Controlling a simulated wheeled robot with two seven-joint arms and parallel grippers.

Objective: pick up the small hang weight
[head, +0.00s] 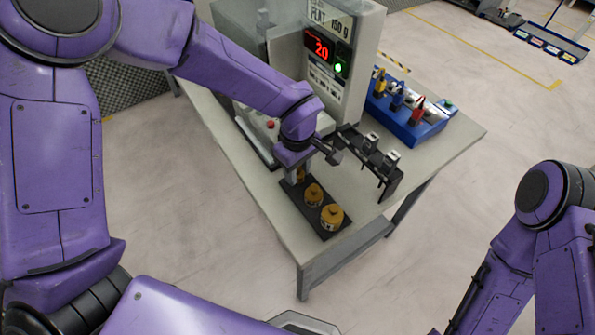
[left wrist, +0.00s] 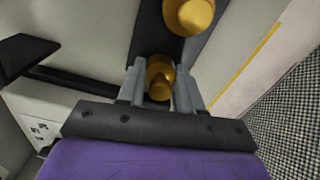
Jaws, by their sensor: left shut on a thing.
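Three brass hang weights stand in a row on a black mat (head: 296,197) on the table, from small at the far end to large near the front edge. My left gripper (head: 298,173) points down over the far end and is shut on the small hang weight (head: 301,175). In the left wrist view the small weight (left wrist: 160,80) sits between the two grey fingers, its knob towards the camera. Whether it touches the mat is unclear. The middle weight (head: 313,194) stands close beside, and the large weight (head: 332,216) farther off. My right gripper is out of view.
A testing machine (head: 335,50) with a red display reading about 20 stands behind my left arm. A black stand (head: 372,160) with metal clamps is right of the weights. A blue holder (head: 408,118) with coloured tools is farther back. The table's front corner is clear.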

